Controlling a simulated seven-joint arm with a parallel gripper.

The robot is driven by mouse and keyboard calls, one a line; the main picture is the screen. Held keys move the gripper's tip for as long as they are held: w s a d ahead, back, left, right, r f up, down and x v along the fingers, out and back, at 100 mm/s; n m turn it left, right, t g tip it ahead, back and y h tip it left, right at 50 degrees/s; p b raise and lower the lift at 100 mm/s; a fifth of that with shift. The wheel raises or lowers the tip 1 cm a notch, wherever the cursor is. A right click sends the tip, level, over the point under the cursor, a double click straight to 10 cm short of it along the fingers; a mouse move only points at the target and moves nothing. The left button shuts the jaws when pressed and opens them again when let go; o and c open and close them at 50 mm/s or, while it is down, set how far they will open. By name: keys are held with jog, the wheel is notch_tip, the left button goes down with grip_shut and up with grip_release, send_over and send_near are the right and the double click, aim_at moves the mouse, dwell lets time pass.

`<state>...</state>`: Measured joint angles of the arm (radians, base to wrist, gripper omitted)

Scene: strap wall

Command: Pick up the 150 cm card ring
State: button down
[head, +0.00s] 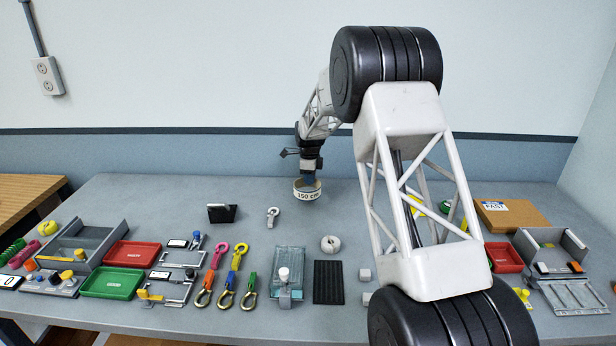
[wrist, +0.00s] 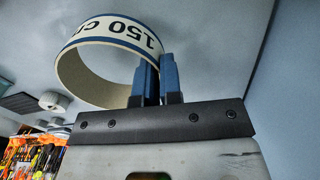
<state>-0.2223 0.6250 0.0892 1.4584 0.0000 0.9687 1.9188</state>
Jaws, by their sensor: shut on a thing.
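The 150 cm card ring (head: 307,196) is a cream band with a dark blue edge and "150 cm" printed on it. In the head view it hangs at my gripper (head: 309,180), near the back of the table. In the wrist view the ring (wrist: 92,31) shows large, its band between the two blue fingers of my gripper (wrist: 158,82). The fingers are close together, shut on the ring's wall. I cannot tell for sure whether the ring touches the table.
A black stand (head: 222,213) and a grey eye hook (head: 272,217) stand left of the ring. A white roll (head: 330,243) and a black ribbed mat (head: 328,282) lie in front. Red and green trays and coloured straps fill the left front. The back strip of table around the ring is clear.

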jog(key=s, duration=0.3)
jog(key=s+d, duration=0.1)
jog(key=s, duration=0.3)
jog(key=s+d+r, duration=0.1)
jog(key=s, duration=0.3)
jog(key=shift+s+d, duration=0.25)
